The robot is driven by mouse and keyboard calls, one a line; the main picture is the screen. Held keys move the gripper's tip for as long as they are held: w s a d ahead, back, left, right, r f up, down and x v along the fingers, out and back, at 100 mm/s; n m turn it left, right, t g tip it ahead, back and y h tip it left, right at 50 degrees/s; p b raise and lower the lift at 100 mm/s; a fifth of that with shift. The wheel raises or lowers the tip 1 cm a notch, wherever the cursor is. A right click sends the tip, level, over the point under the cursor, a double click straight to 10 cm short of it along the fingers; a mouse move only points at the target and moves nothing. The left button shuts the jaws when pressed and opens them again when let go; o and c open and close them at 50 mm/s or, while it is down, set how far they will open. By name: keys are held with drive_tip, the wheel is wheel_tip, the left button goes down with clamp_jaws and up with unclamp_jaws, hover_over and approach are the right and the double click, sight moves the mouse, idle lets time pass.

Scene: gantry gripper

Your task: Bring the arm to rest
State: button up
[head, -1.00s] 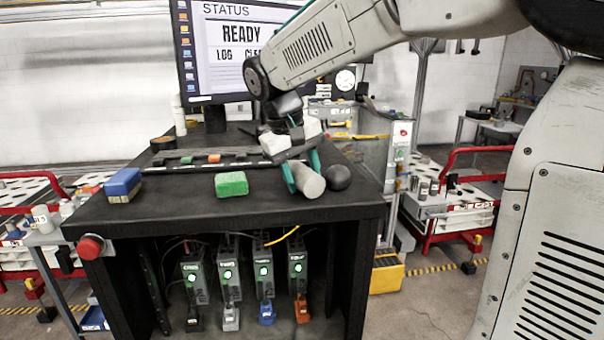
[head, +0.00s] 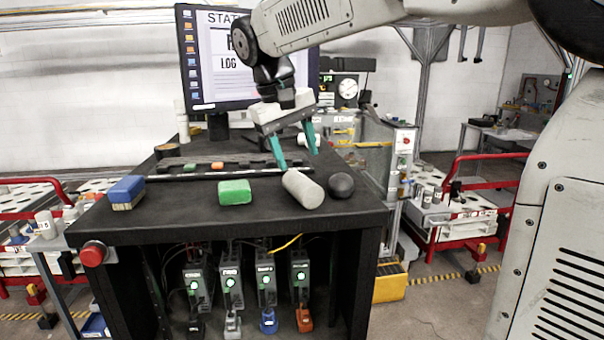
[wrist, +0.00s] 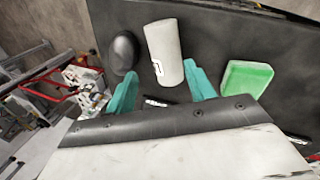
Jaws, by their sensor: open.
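My gripper (head: 296,157) is open and empty, with its two teal fingers apart above the black table (head: 330,228). A pale grey cylinder (head: 303,189) lies on its side on the table, just below and in front of the fingers. In the wrist view my gripper (wrist: 160,92) has the cylinder (wrist: 165,50) lying beyond the fingertips, between them in the picture. The arm reaches in from the upper right in the head view.
A dark ball (head: 341,185) sits right of the cylinder. A green block (head: 235,192) and a blue block (head: 126,191) lie to its left. A long black rack (head: 205,168) and a monitor (head: 205,80) stand behind. A red button (head: 93,254) is at the front left corner.

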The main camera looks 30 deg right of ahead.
drive_tip(key=v, duration=0.4)
drive_tip(key=s+f+y, duration=0.1)
drive_tip(key=s+f, duration=0.8)
drive_tip(key=s, duration=0.4)
drive_tip(key=s+d+f+t+y, duration=0.1)
drive_tip(key=s+f+y, duration=0.1)
drive_tip(key=s+f, duration=0.7)
drive_tip(key=s, duration=0.4)
drive_tip(key=shift+d+f, duration=0.15)
drive_tip(key=shift+d, duration=0.2)
